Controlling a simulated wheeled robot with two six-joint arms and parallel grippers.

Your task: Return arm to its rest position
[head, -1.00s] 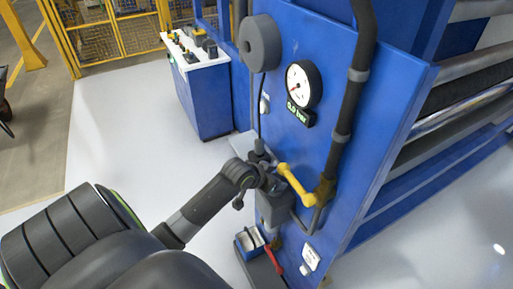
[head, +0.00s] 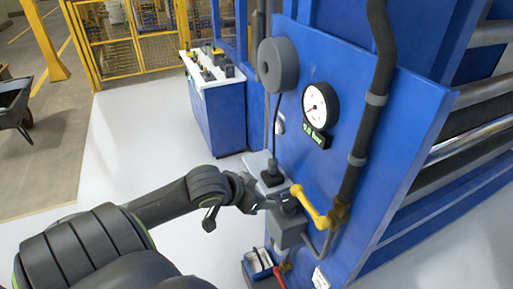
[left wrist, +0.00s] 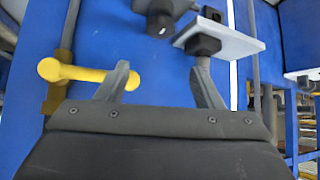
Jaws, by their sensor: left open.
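My left arm comes in from the left in the head view. Its gripper (head: 258,203) is beside the grey box (head: 288,229) on the blue machine panel, close to the yellow valve handle (head: 312,208). In the left wrist view the two fingers (left wrist: 160,85) are spread apart with nothing between them. My right gripper is not in view.
A round gauge (head: 319,104) with a small green readout and a black pipe (head: 377,80) are on the blue panel. A small shelf (head: 255,163) holds a black device. A blue control cabinet (head: 218,118) stands behind. White floor is clear at left.

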